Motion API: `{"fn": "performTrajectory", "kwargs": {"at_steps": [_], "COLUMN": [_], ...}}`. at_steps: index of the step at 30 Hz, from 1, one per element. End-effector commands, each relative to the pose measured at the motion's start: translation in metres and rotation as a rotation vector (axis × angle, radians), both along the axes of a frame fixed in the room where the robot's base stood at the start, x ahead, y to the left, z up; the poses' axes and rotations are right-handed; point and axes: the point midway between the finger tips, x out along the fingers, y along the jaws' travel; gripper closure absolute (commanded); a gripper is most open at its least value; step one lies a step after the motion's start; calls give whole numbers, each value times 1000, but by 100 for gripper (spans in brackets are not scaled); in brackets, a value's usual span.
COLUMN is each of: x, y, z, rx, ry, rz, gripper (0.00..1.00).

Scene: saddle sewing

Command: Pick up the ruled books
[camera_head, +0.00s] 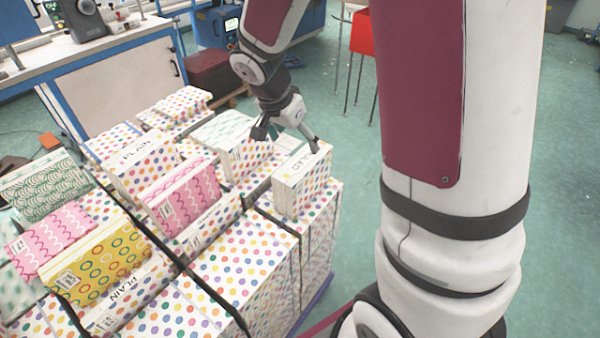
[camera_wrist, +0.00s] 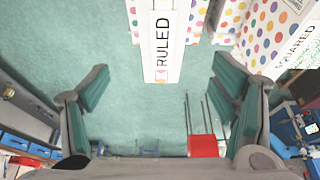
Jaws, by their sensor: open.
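The ruled book (camera_head: 302,182) is white with coloured dots and stands at the right corner of the stacked boxes. Its spine, lettered RULED, also shows in the wrist view (camera_wrist: 163,48), at the top centre. My gripper (camera_head: 288,136) is open and empty at the far upper side of this book. In the wrist view its two fingers (camera_wrist: 163,92) are spread wide to the left and right, with the near end of the spine in line between them. I cannot tell whether a finger touches the book.
A book lettered SQUARED (camera_wrist: 292,50) is close to the right finger. Books lettered PLAIN (camera_head: 138,152), a pink wavy book (camera_head: 182,195) and a yellow ringed book (camera_head: 92,262) crowd the pile. A red stool (camera_head: 362,32) stands behind. Green floor right of the pile is open.

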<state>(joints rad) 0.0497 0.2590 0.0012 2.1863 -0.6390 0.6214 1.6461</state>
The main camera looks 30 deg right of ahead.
Motion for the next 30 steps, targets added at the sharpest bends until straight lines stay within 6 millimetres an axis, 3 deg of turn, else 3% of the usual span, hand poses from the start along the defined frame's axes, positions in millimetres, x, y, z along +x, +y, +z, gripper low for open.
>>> {"fn": "performTrajectory", "kwargs": {"at_steps": [3,9,16,24,30], "x": [3,8,10,17,19], "y": [-9,-20,-24,-33,-38], "z": [-24,-52,-64,-97,-108], "rx": [0,0,1,0,0], "ry": [6,4,3,5,2], "rz": [-1,1,1,0,1], "gripper": [21,21,21,21,21]}}
